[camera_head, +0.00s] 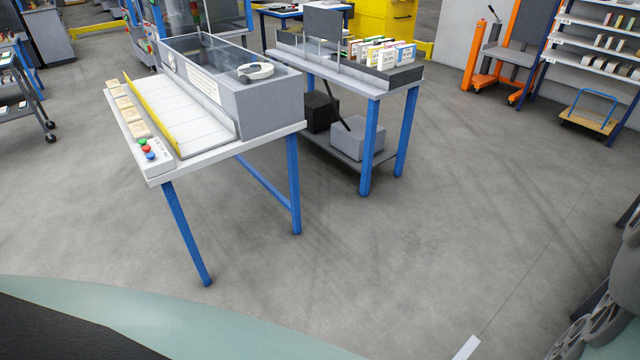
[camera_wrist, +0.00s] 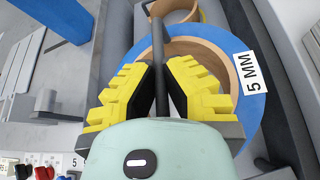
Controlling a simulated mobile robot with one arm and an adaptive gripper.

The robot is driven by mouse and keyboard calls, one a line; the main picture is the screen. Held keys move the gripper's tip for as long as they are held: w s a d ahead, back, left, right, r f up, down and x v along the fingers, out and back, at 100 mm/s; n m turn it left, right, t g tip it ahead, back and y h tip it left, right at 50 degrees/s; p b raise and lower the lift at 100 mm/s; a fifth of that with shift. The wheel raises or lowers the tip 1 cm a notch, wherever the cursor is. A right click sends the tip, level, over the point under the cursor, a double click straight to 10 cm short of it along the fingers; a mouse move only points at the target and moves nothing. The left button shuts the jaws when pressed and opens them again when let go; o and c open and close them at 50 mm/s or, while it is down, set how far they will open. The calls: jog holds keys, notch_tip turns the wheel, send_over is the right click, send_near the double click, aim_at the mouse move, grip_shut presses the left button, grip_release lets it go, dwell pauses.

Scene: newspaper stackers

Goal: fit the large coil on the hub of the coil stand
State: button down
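In the wrist view a large blue coil (camera_wrist: 206,38) with a tan core (camera_wrist: 222,66) and a white "5 MM" label (camera_wrist: 251,72) is beneath and beyond my gripper (camera_wrist: 160,64). The yellow toothed fingers are apart, with a gap between their tips, over the left part of the coil. A dark upright bar (camera_wrist: 158,40) shows in that gap and crosses the coil's rim; whether the fingers touch it I cannot tell. The hub of the coil stand cannot be made out for certain. My gripper is not in the head view.
A second tan core (camera_wrist: 176,8) shows at the wrist view's top edge. In the head view, a bench (camera_head: 160,181) carries a grey box with a white roll (camera_head: 255,71). Grey perforated wheels (camera_head: 605,318) stand at the lower right. The middle floor is clear.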

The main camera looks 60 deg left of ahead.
jog(key=shift+w+f+b, duration=0.2)
jog(key=shift+f+b, duration=1.35)
jog(key=shift+f, duration=0.9)
jog(key=shift+f+b, duration=2.05)
jog(key=shift+f, duration=0.7)
jog(key=c, duration=1.2)
grip_release()
jog(key=shift+o, duration=0.7)
jog(key=shift+f, duration=0.2)
jog(key=shift+v, duration=6)
notch_tip(320, 180, up, 7)
jog(key=p, duration=0.7)
jog(key=shift+r, duration=0.25)
